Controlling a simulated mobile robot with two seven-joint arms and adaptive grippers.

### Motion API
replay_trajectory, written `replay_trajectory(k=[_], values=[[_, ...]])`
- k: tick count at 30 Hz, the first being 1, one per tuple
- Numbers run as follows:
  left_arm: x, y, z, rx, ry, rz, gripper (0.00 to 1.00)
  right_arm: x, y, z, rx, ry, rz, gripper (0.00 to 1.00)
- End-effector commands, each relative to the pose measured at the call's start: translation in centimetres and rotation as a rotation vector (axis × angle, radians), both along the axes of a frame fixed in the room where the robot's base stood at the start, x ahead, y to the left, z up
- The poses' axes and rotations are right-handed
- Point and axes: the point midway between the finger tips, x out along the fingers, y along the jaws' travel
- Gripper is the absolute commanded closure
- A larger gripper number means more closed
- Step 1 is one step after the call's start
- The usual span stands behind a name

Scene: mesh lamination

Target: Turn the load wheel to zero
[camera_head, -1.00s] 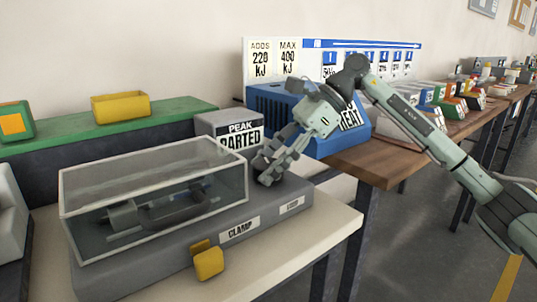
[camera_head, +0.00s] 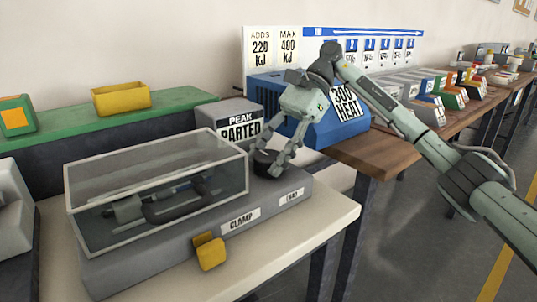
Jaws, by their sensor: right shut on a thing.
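The load wheel (camera_head: 264,163) is a dark round knob on top of the grey test machine (camera_head: 160,262), at its right end behind a small label that seems to read LOAD. My right gripper (camera_head: 276,164) reaches down from above and is shut on the wheel, its fingers hiding part of it. Any marks on the wheel are too small to read. My left gripper is not in view.
A clear cover (camera_head: 160,180) encloses the clamp parts left of the wheel. A yellow lever (camera_head: 211,254) sticks out at the front by the CLAMP label. A blue box (camera_head: 345,128) marked "300 HEAT" stands behind my right arm. A yellow bin (camera_head: 120,99) sits on the green shelf.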

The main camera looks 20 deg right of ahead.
Motion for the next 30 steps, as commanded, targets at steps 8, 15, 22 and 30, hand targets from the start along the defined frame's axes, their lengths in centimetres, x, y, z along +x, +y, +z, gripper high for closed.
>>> replay_trajectory(k=[8,15,22,30], values=[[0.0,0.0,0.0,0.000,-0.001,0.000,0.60,0.0,0.0,0.0,0.000,0.000,0.003,0.47],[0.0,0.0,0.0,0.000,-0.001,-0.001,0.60,0.0,0.0,0.0,0.000,0.001,0.001,0.29],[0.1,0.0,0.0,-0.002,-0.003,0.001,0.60,0.0,-0.1,0.1,0.000,0.000,0.000,0.29],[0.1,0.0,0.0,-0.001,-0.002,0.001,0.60,1.1,-2.7,3.0,0.002,-0.002,-0.004,0.29]])
